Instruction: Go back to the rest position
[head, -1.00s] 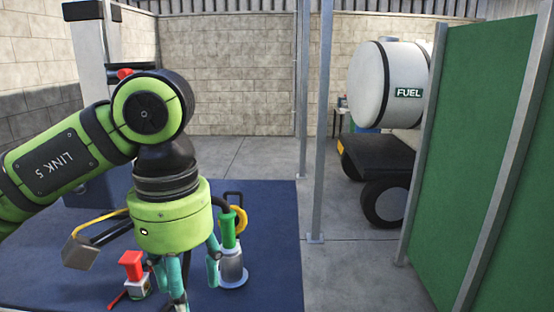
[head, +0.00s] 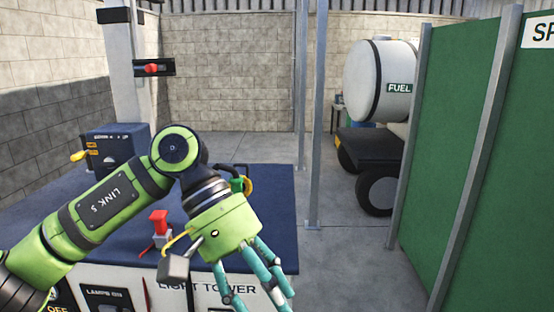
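My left arm comes in from the left. Its gripper (head: 262,296) has teal fingers that point down and right, in front of the light tower unit's front panel. The fingers are apart, with nothing visible between them; their tips reach the bottom edge of the view. My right gripper is not in view. The light tower unit (head: 60,197) has a dark blue top and a white front lettered "LIGHT TOWER", partly hidden by my arm.
On the blue top stand a red-handled device (head: 159,222), a dark blue box (head: 118,146) with a yellow handle, and a green-handled item (head: 241,181) partly behind my wrist. Grey posts (head: 318,130), green panels (head: 452,150) and a fuel tank (head: 370,78) stand to the right. Floor between is clear.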

